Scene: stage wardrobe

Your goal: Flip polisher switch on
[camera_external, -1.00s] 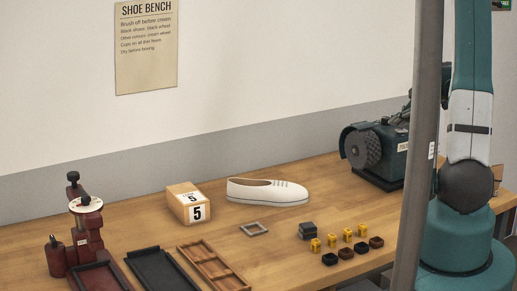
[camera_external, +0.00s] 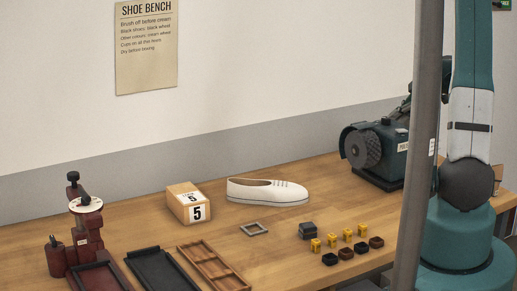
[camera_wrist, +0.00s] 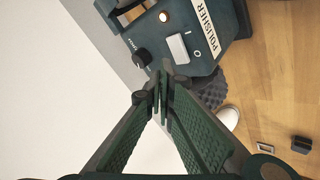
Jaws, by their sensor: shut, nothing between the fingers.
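The polisher (camera_external: 383,150) is a dark green machine with a grey wheel at the back right of the bench; its labelled panel (camera_wrist: 203,42) fills the top of the wrist view. Its switch (camera_wrist: 179,47) is a pale rocker between the printed marks, beside the POLISHER label. I cannot tell which way the rocker is tipped. My gripper (camera_wrist: 162,88) is shut and empty, its tips close to the lower end of the switch in the picture; contact cannot be told. In the external view the gripper is mostly hidden behind the grey post and the polisher.
A black knob (camera_wrist: 141,57) and a small pale round lamp (camera_wrist: 164,16) sit beside the switch. The polishing wheel (camera_wrist: 212,92) is just beyond the panel. A white shoe (camera_external: 267,191), a number box (camera_external: 188,203) and trays lie on the bench. The grey post (camera_external: 416,150) blocks part of the external view.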

